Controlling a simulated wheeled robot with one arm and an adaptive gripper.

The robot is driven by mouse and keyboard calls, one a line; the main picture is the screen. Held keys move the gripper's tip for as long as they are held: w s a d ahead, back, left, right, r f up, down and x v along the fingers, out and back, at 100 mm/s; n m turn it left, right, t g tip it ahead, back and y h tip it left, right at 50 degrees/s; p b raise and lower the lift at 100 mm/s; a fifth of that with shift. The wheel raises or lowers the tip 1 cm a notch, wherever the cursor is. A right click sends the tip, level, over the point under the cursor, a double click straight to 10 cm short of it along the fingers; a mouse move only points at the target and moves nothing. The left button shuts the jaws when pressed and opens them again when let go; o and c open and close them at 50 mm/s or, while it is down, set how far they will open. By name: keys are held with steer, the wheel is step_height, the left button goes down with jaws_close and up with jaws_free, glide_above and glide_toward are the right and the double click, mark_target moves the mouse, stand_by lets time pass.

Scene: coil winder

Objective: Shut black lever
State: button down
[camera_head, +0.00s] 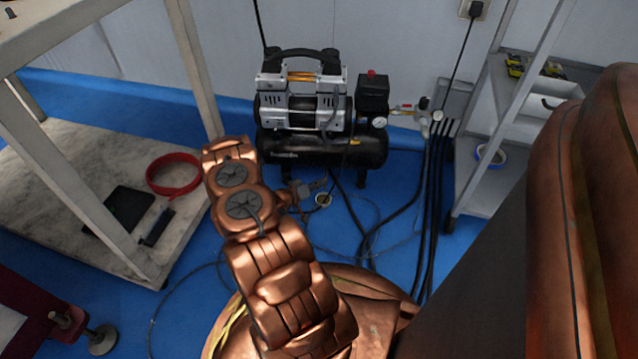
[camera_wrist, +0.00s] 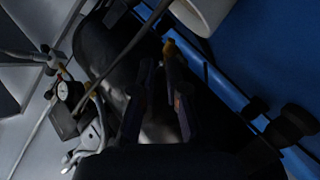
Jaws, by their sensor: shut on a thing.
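The air compressor (camera_head: 320,125) stands on the blue floor against the wall, with its black tank low down. In the wrist view the black tank (camera_wrist: 100,45) runs diagonally behind my gripper (camera_wrist: 158,105). The two dark fingers are shut on a dark part too dim to identify. A yellow-brown fitting (camera_wrist: 170,48) shows just beyond the fingertips. I cannot make out the black lever for certain; dark surfaces blend together. In the head view my gripper (camera_head: 305,190) is small, partly hidden by my arm, in front of the tank.
A pressure gauge (camera_wrist: 63,90) and metal fittings are at the left in the wrist view. Black hoses (camera_head: 432,200) hang right of the compressor. A shelf (camera_head: 485,180) stands right, a table frame (camera_head: 195,75) left.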

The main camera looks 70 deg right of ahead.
steer(key=shift+w+g, duration=0.15)
steer(key=shift+g, duration=0.15)
steer(key=shift+w+d+m+g+y+b, duration=0.15)
steer(key=shift+m+g+y+b, duration=0.2)
steer(key=shift+m+g, duration=0.2)
steer(key=shift+m, duration=0.25)
steer(key=shift+w+m+g+y+b, duration=0.3)
steer(key=shift+m+g+y+b, duration=0.25)
steer(key=shift+m+g+y, duration=0.25)
steer(key=shift+w+d+m+g+y, duration=0.15)
steer(key=shift+w+m+g+y, duration=0.05)
steer(key=shift+m+g+y, duration=0.3)
steer(key=shift+w+d+m+g+y, duration=0.15)
steer(key=shift+m+g+y, duration=0.2)
steer(key=shift+m+g, duration=0.2)
steer(key=shift+w+d+m+g+y, duration=0.1)
steer(key=shift+w+m+g+y, duration=0.15)
steer(key=shift+m+g+y, duration=0.35)
steer(key=c, duration=1.2)
jaws_free()
steer(key=shift+s, duration=0.1)
